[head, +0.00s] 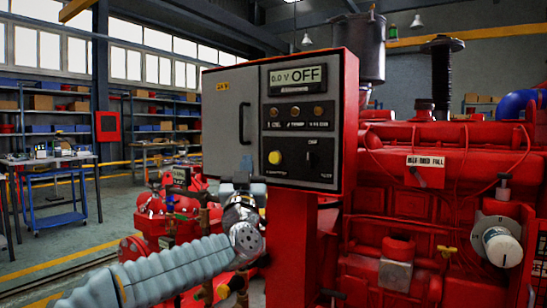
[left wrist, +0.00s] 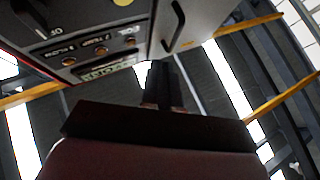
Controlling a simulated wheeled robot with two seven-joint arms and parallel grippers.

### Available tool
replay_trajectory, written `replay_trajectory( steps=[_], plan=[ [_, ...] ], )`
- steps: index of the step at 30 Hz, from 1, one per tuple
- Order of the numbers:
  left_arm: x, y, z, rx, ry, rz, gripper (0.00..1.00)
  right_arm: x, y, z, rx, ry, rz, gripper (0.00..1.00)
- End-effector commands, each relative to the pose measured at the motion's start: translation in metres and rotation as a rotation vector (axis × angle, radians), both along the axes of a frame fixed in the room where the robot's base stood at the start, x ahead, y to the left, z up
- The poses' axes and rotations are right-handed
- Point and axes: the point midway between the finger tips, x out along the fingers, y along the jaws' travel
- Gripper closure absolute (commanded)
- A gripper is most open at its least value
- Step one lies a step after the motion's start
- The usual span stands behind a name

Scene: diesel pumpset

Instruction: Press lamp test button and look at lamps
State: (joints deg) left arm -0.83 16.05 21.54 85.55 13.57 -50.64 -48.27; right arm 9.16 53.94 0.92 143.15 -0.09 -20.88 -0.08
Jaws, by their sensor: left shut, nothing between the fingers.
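The control panel (head: 240,90) is a grey-faced red box. Its yellow round button (head: 275,157) sits low on the face; its label is too small to read. Three amber lamps (head: 295,112) form a row above it and look dull. The lamps (left wrist: 100,50) and the yellow button (left wrist: 122,2) also show upside down in the left wrist view. My left gripper (head: 242,183) is shut and empty, below and left of the yellow button, apart from it as far as I can see. Its fingers (left wrist: 163,88) show together in the left wrist view. My right gripper is not in view.
A display (head: 297,76) reads "0.0 V OFF" above the lamps. A black rotary switch (head: 312,155) sits right of the button, and a black door handle (head: 245,122) left of the lamps. The red engine (head: 420,220) fills the right. A blue cart (head: 55,195) stands far left.

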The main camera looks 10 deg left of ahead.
Motion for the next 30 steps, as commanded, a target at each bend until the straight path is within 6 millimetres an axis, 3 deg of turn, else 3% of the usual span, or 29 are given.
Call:
replay_trajectory(
  steps=[9, 15, 30],
  plan=[
    [0.042, -0.015, 0.005, -0.001, 0.004, -0.001, 1.0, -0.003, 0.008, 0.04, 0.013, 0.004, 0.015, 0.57],
    [0.064, -0.023, 0.003, -0.001, 0.001, -0.001, 1.0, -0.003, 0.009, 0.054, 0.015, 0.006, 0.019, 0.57],
    [0.075, -0.027, -0.001, 0.0, 0.001, -0.001, 1.0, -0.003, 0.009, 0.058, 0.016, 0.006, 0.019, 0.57]
  ],
)
